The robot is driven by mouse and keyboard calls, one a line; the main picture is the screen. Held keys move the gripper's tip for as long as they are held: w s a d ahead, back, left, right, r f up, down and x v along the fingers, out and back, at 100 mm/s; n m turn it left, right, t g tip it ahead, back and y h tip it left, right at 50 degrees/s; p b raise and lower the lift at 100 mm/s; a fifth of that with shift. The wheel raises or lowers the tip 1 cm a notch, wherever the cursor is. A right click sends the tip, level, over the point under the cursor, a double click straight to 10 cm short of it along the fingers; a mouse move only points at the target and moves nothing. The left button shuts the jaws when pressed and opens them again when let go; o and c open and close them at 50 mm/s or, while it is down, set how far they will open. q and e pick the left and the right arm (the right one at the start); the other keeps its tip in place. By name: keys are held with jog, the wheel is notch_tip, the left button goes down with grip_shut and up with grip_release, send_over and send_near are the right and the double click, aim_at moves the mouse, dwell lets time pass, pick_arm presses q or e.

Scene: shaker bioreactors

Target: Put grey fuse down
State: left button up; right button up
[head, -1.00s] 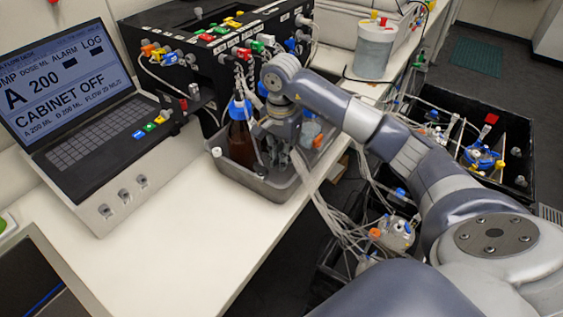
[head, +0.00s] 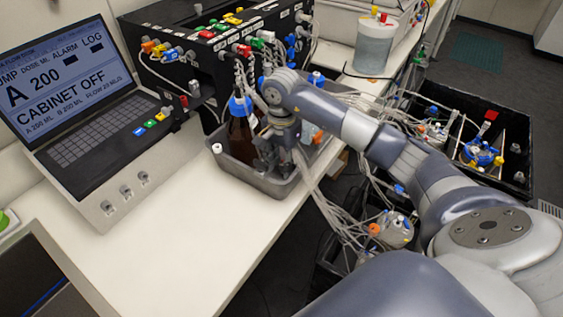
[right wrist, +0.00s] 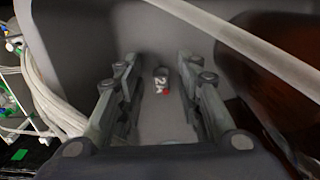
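The grey fuse (right wrist: 161,80) shows in the right wrist view as a small piece with a white "2A" label and a red spot. It appears to lie on the floor of the grey tray (right wrist: 130,35), between and beyond my fingertips. My right gripper (right wrist: 162,72) is open, with a gap between each finger and the fuse. In the head view, my right gripper (head: 272,160) points down into the grey tray (head: 235,178) on the bench. The fuse is hidden there. My left gripper is in neither view.
A brown bottle (head: 241,140) with a blue cap stands in the tray, close left of my right gripper. Pale tubes (head: 322,205) hang over the tray's right side. A black console (head: 205,75) stands behind.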

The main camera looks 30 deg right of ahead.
aim_at(281, 164)
jog(key=shift+r, duration=0.25)
notch_tip(281, 164, up, 12)
jog(key=b, duration=0.2)
jog(key=shift+f, duration=0.1)
dwell(0.6)
